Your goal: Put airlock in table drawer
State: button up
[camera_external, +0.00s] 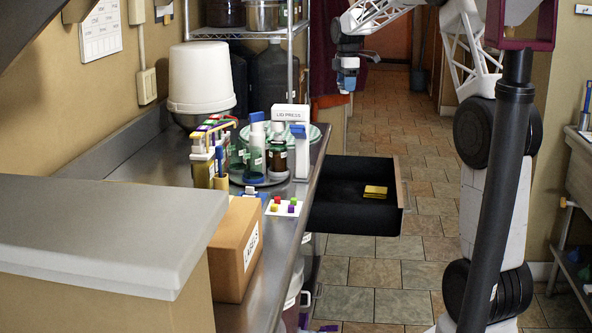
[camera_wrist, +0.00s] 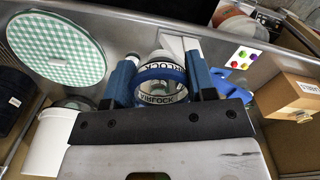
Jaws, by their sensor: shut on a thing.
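The airlock (camera_wrist: 160,72) is a clear cylinder with a blue band and dark lettering, seen in the wrist view between my gripper's two blue fingers. My gripper (camera_external: 346,84) is shut on it. In the external view my gripper is in the air, above and beyond the drawer and to the right of the shelf rack; the airlock is too small there to make out clearly. The table drawer (camera_external: 328,219) is pulled open from the steel table, black inside with a wooden front. A small yellow block (camera_external: 375,192) lies inside it.
The steel table (camera_external: 262,285) holds a white bucket (camera_external: 201,78), bottles, a "LID PRESS" stand (camera_external: 291,113), a card with coloured pieces (camera_external: 287,208) and a cardboard box (camera_external: 236,250). A green checked lid (camera_wrist: 56,47) shows in the wrist view. The tiled floor right of the drawer is clear.

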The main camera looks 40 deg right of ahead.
notch_tip(320, 180, down, 33)
jog(key=shift+f, duration=3.1)
jog(key=shift+f, duration=1.9)
jog(key=o, duration=0.9)
jog(key=shift+f, duration=0.1)
